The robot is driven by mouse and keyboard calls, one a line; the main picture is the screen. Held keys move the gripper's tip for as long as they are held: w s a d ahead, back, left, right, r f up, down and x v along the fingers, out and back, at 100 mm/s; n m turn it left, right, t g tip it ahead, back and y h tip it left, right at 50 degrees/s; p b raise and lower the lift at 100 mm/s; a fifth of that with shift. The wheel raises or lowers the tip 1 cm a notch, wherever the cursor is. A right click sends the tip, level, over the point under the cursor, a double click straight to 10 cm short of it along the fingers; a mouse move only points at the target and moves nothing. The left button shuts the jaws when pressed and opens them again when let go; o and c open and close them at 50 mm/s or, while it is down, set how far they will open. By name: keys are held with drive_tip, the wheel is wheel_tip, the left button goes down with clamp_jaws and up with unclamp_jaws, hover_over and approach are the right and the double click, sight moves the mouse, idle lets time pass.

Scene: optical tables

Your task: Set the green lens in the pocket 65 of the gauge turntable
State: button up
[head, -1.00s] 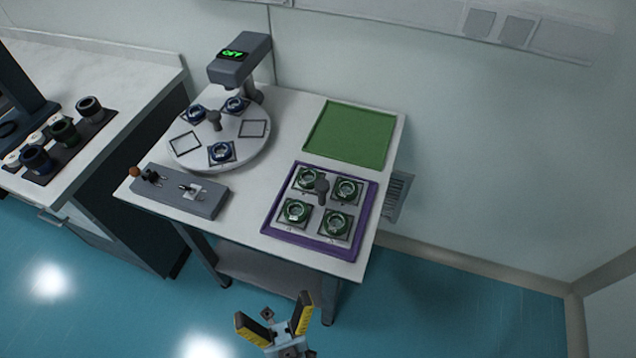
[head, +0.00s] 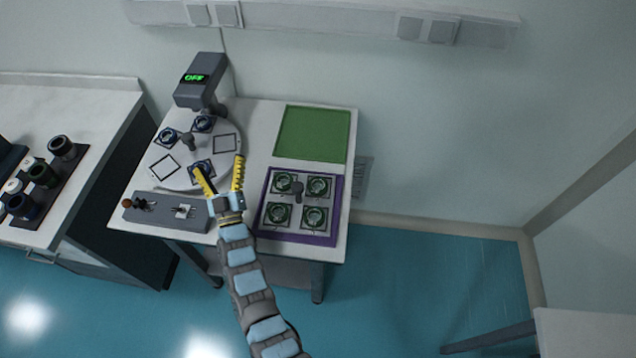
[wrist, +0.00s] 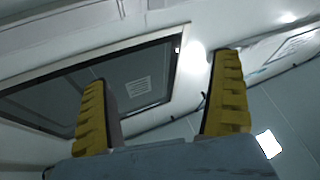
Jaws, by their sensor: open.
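Several green lenses, one of them the front-left lens (head: 277,215), sit in square holders in a purple-rimmed tray (head: 337,223) at the front right of the table. The round gauge turntable (head: 182,179) stands at the back left of the table. It bears blue lenses in some pockets, and two square pockets (head: 225,143) look empty. Pocket numbers are too small to read. My gripper (head: 221,175) is open and empty, over the table between turntable and tray. In the wrist view its fingers (wrist: 160,105) are apart and no lens shows.
A grey gauge head (head: 198,85) reading OFF overhangs the turntable. A grey box with switches (head: 165,210) stands at the front left. A green mat (head: 313,133) lies bare at the back right. A dark post stands in the tray's middle.

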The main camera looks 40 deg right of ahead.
drive_tip(key=w+d+r+n+g+y+p, duration=0.15)
drive_tip(key=w+d+n+y, duration=0.3)
drive_tip(key=w, duration=0.45)
drive_tip(key=w+d+r+n+g+y+p, duration=0.1)
drive_tip(key=w+d+r+n+g+y, duration=0.15)
drive_tip(key=w+d+n, duration=0.4)
drive_tip(key=n+g+y+p, duration=0.2)
drive_tip(key=n+g+y, duration=0.2)
drive_tip(key=n+g, duration=1.05)
hover_over(318, 184)
drive_tip(key=shift+m+g, duration=0.85)
drive_tip(key=shift+g, duration=0.1)
drive_tip(key=f, duration=1.2)
drive_tip(key=shift+s+d+f, duration=0.15)
drive_tip(key=shift+d, duration=0.1)
drive_tip(key=shift+w+a+f, duration=0.1)
drive_tip(key=shift+f, duration=0.75)
drive_tip(key=shift+w+a+f, duration=0.1)
drive_tip(key=shift+f, duration=2.05)
